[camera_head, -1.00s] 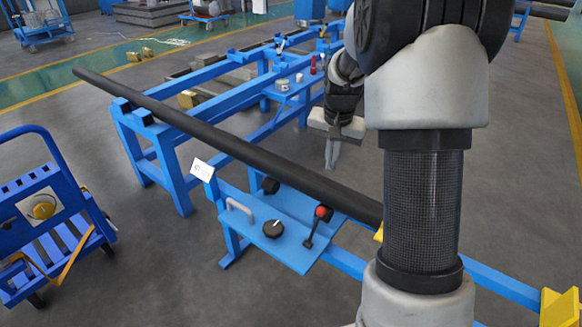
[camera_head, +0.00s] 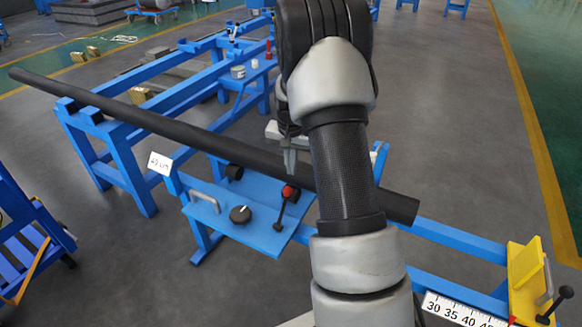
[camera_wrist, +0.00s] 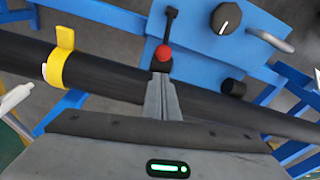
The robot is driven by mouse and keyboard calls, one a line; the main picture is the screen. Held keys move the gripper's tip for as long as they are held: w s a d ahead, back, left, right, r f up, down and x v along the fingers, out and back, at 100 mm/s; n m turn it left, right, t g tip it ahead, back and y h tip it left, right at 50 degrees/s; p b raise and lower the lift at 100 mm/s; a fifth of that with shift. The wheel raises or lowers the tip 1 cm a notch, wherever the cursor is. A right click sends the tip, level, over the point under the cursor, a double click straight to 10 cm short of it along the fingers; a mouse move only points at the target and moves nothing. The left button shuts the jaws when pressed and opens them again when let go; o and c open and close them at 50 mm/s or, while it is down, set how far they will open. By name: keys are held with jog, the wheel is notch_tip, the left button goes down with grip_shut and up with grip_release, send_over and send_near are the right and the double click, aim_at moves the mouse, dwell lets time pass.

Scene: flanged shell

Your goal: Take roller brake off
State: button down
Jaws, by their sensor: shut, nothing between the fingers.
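A lever (camera_head: 282,208) with a red ball knob stands on the blue panel (camera_head: 225,225); it looks like the roller brake's lever. In the wrist view, the red knob (camera_wrist: 164,52) is just beyond my fingertips, with its black stem running up the picture. My gripper (camera_head: 288,168) is shut and empty, above the long dark pipe and close to the knob. I cannot tell whether the fingertips touch it. A dark roller (camera_head: 234,172) shows beside the pipe (camera_head: 140,120), which lies across the blue stand.
The panel also carries a black dial (camera_head: 240,214) and a grey handle (camera_head: 205,199). A yellow end stop (camera_head: 530,285) and a ruler scale (camera_head: 460,310) are at lower right. A yellow band (camera_wrist: 60,60) is around the pipe. A blue cart (camera_head: 30,240) stands at left.

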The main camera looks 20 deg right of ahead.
notch_tip(320, 180, down, 7)
jog(key=w+b, duration=0.1)
jog(key=shift+d, duration=0.25)
jog(key=shift+a+r, duration=0.1)
jog(key=shift+r, duration=0.05)
